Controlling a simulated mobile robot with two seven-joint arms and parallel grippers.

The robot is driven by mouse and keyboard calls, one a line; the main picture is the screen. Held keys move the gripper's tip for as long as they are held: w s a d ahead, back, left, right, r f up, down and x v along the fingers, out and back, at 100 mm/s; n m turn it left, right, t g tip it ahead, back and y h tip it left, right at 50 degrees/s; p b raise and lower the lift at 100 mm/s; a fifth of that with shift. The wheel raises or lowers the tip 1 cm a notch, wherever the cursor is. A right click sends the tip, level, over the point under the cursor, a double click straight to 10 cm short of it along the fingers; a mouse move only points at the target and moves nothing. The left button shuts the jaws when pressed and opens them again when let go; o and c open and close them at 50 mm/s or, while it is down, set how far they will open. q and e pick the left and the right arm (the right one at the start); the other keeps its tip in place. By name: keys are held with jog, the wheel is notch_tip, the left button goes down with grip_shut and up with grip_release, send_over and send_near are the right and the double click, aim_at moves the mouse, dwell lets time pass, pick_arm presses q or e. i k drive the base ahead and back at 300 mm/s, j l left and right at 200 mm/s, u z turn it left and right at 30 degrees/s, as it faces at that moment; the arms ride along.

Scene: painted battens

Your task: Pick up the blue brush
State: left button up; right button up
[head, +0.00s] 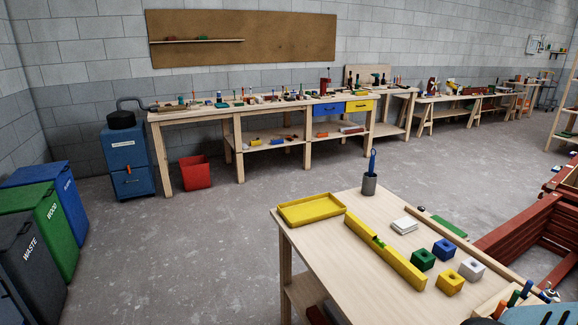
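A blue brush (372,161) stands upright in a small dark grey cup (369,184). The cup is at the far end of the light wooden table (340,254) in front of me. Only the blue upper part of the brush shows; its lower end is hidden inside the cup. Neither of my grippers is in view.
A yellow batten (404,266) with a green patch lies along the table. A yellow tray (291,222), white pad (404,225) and several coloured blocks with holes, including a green one (423,260), surround it. Red beams (520,226) stand right; open floor (200,250) lies left.

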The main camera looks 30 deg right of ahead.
aim_at(372, 160)
jog(key=i+j+z, duration=0.15)
jog(key=i+z, duration=0.25)
jog(key=i, duration=0.3)
jog(key=i+j+z, duration=0.4)
jog(key=i, duration=0.25)
jog(key=i+j+z, duration=0.35)
jog(key=i+j, duration=0.2)
jog(key=i, duration=0.05)
